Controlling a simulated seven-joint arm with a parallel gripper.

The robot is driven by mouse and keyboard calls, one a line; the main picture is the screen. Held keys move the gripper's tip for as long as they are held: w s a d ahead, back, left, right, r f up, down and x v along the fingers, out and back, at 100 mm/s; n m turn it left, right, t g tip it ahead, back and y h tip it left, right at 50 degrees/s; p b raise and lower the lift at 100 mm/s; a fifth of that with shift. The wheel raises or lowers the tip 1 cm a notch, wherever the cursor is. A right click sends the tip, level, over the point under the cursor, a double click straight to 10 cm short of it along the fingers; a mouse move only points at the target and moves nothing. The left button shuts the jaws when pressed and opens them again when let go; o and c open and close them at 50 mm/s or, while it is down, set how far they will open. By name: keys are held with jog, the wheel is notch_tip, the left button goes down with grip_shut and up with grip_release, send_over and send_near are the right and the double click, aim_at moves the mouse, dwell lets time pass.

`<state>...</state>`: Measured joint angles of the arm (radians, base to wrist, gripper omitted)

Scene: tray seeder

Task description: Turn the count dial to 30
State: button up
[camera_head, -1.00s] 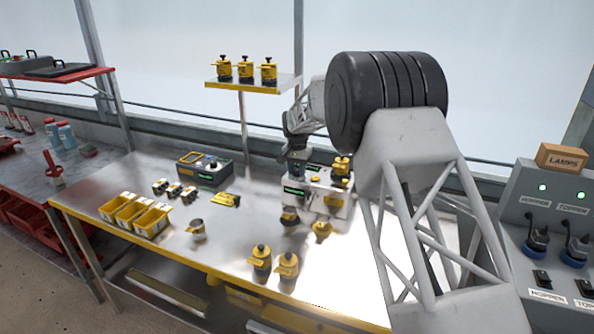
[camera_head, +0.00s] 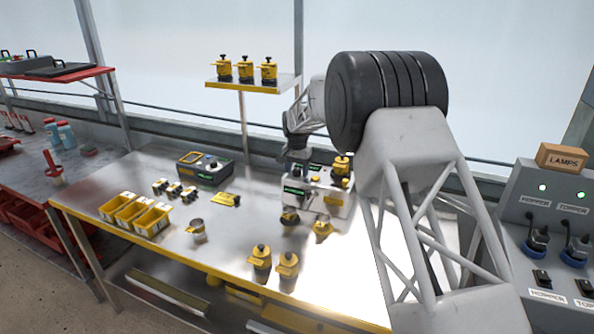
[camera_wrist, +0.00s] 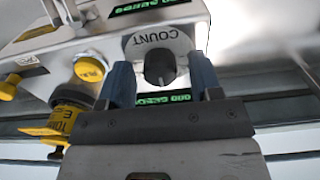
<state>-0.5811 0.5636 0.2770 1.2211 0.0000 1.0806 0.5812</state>
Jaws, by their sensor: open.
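The count dial (camera_wrist: 160,67) is a dark round knob on a light plate marked COUNT, upside down in the wrist view. My gripper (camera_wrist: 158,74) is open, with one blue finger on each side of the dial. I cannot tell whether the fingers touch it. A green display (camera_wrist: 165,98) shows between the fingers, partly hidden by my gripper; its number is not clear. In the head view, the seeder (camera_head: 328,202) is a pale box on the bench, partly hidden by my arm, and the dial cannot be made out.
A yellow button (camera_wrist: 90,68) and a yellow-black canister (camera_wrist: 70,112) sit beside the dial. The metal bench (camera_head: 225,255) also holds yellow bins (camera_head: 152,222), a dark control box (camera_head: 205,168) and several canisters. A lamp panel (camera_head: 550,215) stands at the right.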

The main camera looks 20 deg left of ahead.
aim_at(299, 170)
jog(key=shift+r, duration=3.85)
jog(key=shift+d, duration=0.1)
jog(key=shift+d+r, duration=0.25)
jog(key=s+d+r, duration=0.4)
jog(key=d+r, duration=0.2)
jog(key=d, duration=0.4)
jog(key=s+d+r, duration=0.4)
jog(key=d+r, duration=0.1)
jog(key=d, duration=0.5)
jog(key=s+d+r+t, duration=0.1)
jog(key=s+d+r, duration=0.2)
jog(key=s+d, duration=0.4)
jog(key=s+d+r, duration=0.3)
jog(key=s+d, duration=0.2)
jog(key=d, duration=0.4)
jog(key=s+d+t, duration=0.1)
jog(key=s+d, duration=1.2)
jog(key=s, duration=0.5)
jog(key=s+d+f, duration=0.4)
jog(key=s, duration=0.5)
jog(key=s+d+f, duration=0.3)
jog(key=s+f, duration=0.1)
jog(key=s, duration=0.6)
jog(key=shift+s+d+f+t, duration=0.15)
jog(key=shift+d+t, duration=0.15)
jog(key=shift+d, duration=0.05)
